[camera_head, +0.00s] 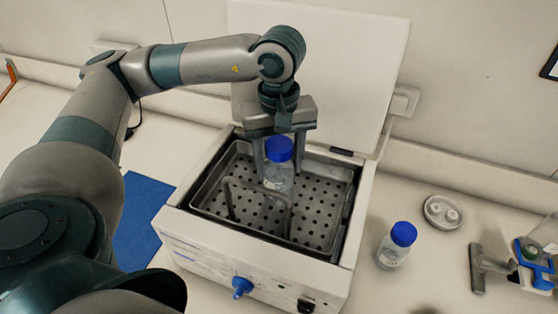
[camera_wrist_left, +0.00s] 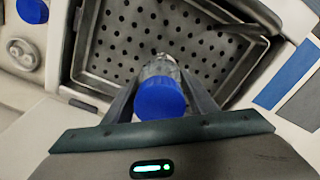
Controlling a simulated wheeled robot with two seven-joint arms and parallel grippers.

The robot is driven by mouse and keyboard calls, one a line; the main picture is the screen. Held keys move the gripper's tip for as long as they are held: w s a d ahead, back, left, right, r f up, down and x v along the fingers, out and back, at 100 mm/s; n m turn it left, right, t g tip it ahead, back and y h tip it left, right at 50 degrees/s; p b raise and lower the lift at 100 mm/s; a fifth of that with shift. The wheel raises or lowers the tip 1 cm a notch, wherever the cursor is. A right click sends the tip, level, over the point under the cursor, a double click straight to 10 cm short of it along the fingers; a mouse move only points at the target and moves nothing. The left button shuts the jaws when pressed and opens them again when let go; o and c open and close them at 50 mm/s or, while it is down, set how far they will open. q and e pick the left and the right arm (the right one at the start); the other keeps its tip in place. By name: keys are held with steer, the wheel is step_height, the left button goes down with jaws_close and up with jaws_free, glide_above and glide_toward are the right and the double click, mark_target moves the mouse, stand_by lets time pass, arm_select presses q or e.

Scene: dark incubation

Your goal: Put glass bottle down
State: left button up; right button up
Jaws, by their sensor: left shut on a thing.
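A clear glass bottle with a blue cap (camera_head: 279,177) is upright inside the open water bath, over its perforated tray (camera_head: 316,222). My left gripper (camera_head: 279,158) comes down from above and is shut on this bottle, with one finger on each side near the cap. In the left wrist view the blue cap (camera_wrist_left: 160,98) sits between the fingers, with the holed tray (camera_wrist_left: 130,35) behind it. I cannot tell whether the bottle's base touches the tray. My right gripper does not show clearly.
The white bath (camera_head: 250,262) has its lid (camera_head: 340,70) raised behind. A second blue-capped bottle (camera_head: 397,246) stands on the bench to the right. A round dish (camera_head: 442,212), a grey T-shaped item (camera_head: 487,265) and a blue holder (camera_head: 540,260) lie further right. A blue mat (camera_head: 145,215) lies left.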

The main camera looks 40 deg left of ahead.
mark_target(279, 143)
arm_select(q)
steer(key=o, duration=1.4)
steer(key=shift+r, duration=0.1)
steer(key=shift+r+p, duration=0.1)
steer(key=shift+p, duration=0.25)
step_height(279, 143, up, 10)
steer(key=b, duration=0.4)
steer(key=shift+r+b, duration=0.35)
steer(key=shift+r, duration=0.55)
